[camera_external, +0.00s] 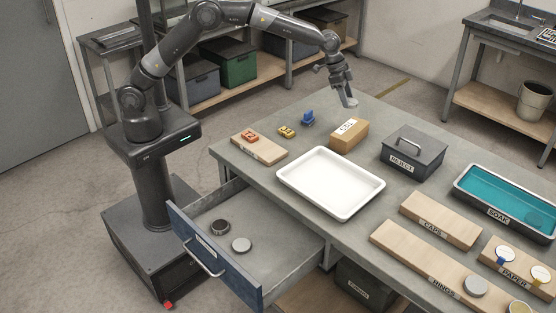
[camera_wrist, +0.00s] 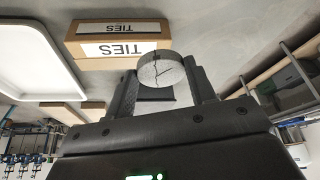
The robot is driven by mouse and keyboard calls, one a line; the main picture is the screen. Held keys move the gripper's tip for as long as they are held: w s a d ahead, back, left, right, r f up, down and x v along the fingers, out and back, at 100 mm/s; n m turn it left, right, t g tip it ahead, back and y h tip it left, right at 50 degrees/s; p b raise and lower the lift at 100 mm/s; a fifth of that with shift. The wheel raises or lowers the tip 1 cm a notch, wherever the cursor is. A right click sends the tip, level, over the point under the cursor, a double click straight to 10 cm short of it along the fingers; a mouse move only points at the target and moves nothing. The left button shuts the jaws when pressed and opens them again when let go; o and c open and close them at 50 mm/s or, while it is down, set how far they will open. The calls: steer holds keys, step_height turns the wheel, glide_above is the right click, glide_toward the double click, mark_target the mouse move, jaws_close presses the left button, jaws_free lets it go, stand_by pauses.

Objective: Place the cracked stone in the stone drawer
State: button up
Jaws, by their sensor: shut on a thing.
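My gripper (camera_external: 347,100) is raised above the far edge of the table, beyond the TIES box. It is shut on a round grey stone with dark cracks across its face, the cracked stone (camera_wrist: 161,69), seen between the two fingers in the wrist view. In the external view the stone is too small to make out clearly. A drawer (camera_external: 222,262) with a blue front is pulled open at the near left of the table. A dark round piece (camera_external: 220,227) and a light grey disc (camera_external: 241,245) lie inside it. The drawer's label is too small to read.
A white tray (camera_external: 283,179) lies mid-table, with the TIES box (camera_external: 341,143) behind it. The lidded REJECT box (camera_external: 413,160) and teal SOAK basin (camera_external: 515,196) stand to the right. Wooden CAPS (camera_external: 440,215) and RINGS boards (camera_external: 405,254) lie in front. The open drawer has bare floor space.

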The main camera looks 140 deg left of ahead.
steer(key=shift+w+d+r, duration=0.1)
steer(key=shift+d+r, duration=0.05)
steer(key=shift+r, duration=1.25)
steer(key=shift+w+d+r, duration=0.1)
steer(key=shift+r, duration=1.25)
steer(key=w+d+m, duration=0.1)
steer(key=w+d, duration=0.5)
steer(key=d, duration=0.4)
steer(key=m+h, duration=0.2)
steer(key=m, duration=0.3)
glide_above(265, 267)
steer(key=s, duration=0.1)
steer(key=shift+t, duration=0.3)
step_height(265, 267, down, 34)
steer(key=shift+s+r, duration=0.15)
steer(key=shift+r, duration=0.1)
steer(key=o, duration=0.5)
steer(key=shift+f, duration=0.15)
steer(key=o, duration=0.5)
steer(key=shift+m, duration=0.3)
